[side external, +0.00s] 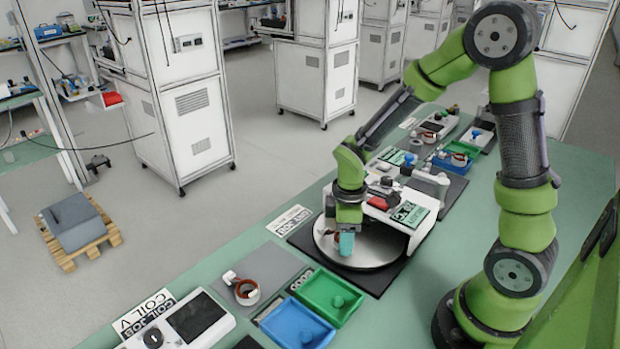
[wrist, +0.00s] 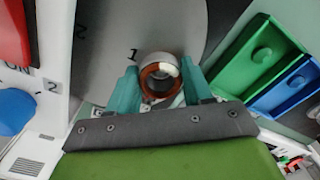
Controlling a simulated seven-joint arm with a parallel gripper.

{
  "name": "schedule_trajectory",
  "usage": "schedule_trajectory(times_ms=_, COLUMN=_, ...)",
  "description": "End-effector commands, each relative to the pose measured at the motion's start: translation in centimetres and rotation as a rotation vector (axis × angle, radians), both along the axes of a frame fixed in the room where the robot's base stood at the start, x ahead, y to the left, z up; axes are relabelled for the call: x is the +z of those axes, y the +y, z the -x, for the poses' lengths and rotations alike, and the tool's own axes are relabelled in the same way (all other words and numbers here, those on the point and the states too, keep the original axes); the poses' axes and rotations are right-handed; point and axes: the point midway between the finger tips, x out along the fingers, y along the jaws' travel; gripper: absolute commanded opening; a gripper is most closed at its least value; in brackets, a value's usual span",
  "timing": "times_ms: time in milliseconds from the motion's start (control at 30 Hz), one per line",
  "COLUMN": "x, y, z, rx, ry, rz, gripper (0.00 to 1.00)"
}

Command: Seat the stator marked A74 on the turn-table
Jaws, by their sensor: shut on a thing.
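My gripper (side external: 346,243) points down over the left part of the turn-table (side external: 378,256), a silver disc on a dark base. In the wrist view my gripper (wrist: 161,86) has its teal fingers on either side of a stator (wrist: 148,70), a grey ring with copper-coloured windings, and is shut on it. The turn-table (wrist: 115,35) shows behind it, with a printed 1 beside the stator. I cannot tell whether the stator touches the disc. No A74 mark is readable. Another ring-shaped stator (side external: 246,297) sits on a grey plate at the front left.
A green tray (side external: 318,290) and a blue tray (side external: 288,325) lie in front of the turn-table. A white test fixture (side external: 388,216) with a red part stands close behind my gripper. A control box (side external: 185,325) stands at the front left. More trays and boxes are farther back.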

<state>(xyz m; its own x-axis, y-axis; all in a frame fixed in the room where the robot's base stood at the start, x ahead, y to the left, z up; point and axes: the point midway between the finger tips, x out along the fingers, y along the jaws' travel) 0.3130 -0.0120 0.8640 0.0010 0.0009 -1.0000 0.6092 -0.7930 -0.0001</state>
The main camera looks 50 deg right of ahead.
Motion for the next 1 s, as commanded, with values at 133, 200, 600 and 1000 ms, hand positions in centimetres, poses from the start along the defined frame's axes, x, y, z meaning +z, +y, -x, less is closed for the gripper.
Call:
schedule_trajectory(times_ms=133, x=0.0, y=0.0, z=0.0, rx=0.000, ry=0.000, rz=0.000, gripper=0.15)
schedule_trajectory(times_ms=200, x=0.0, y=0.0, z=0.0, rx=0.000, ry=0.000, rz=0.000, gripper=0.53)
schedule_trajectory(times_ms=600, x=0.0, y=0.0, z=0.0, rx=0.000, ry=0.001, rz=-0.001, gripper=0.80)
schedule_trajectory(times_ms=1000, x=5.2, y=0.0, z=-0.2, rx=-0.001, ry=-0.009, rz=0.000, gripper=0.80)
